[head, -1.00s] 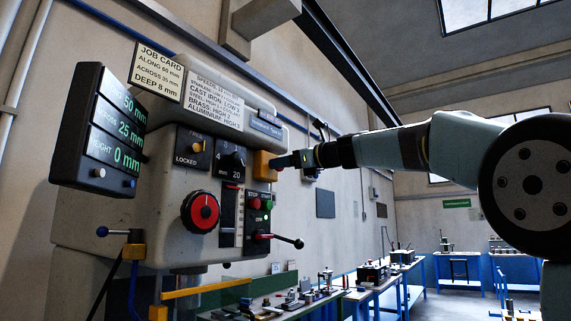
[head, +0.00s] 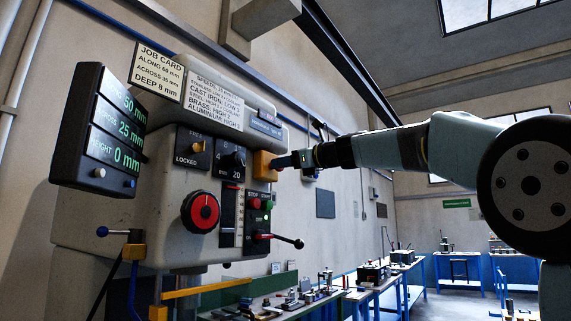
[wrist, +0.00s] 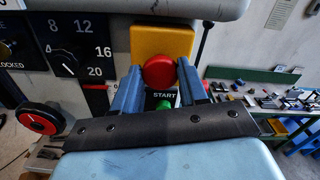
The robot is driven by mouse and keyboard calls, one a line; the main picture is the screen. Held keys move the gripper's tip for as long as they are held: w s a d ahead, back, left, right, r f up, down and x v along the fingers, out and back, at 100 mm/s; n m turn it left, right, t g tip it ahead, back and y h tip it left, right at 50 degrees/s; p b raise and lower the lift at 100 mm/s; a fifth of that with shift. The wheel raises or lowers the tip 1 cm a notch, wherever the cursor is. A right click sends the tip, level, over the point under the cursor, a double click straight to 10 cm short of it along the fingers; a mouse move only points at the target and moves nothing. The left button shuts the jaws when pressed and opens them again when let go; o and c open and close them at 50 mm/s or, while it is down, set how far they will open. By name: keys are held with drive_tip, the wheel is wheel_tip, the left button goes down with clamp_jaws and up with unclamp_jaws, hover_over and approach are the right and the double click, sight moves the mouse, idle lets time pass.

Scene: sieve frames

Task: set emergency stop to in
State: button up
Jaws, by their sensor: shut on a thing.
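The emergency stop is a red mushroom button (wrist: 159,71) on a yellow box (wrist: 150,41) on the drilling machine's front. In the head view the yellow box (head: 263,166) sits at the right side of the panel, and the red button (head: 273,164) is partly hidden by my fingers. My gripper (head: 282,161) reaches it from the right. In the wrist view my gripper (wrist: 158,70) has its two blue fingers on either side of the red button, shut on it. Whether the button is pressed in is hard to tell.
The green START button (wrist: 163,104) lies just below, partly hidden between my fingers. The speed dial (head: 232,160), red-rimmed handwheel (head: 201,212) and a lever (head: 290,241) are close by. Benches with tools (head: 310,301) stand below right. The space right of the machine is open.

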clamp_jaws()
drive_tip(key=shift+x, duration=0.85)
drive_tip(key=o, duration=1.2)
unclamp_jaws()
drive_tip(key=v, duration=1.3)
drive_tip(key=shift+s+d+f, duration=0.1)
drive_tip(key=shift+s+d, duration=0.1)
drive_tip(key=shift+d, duration=0.1)
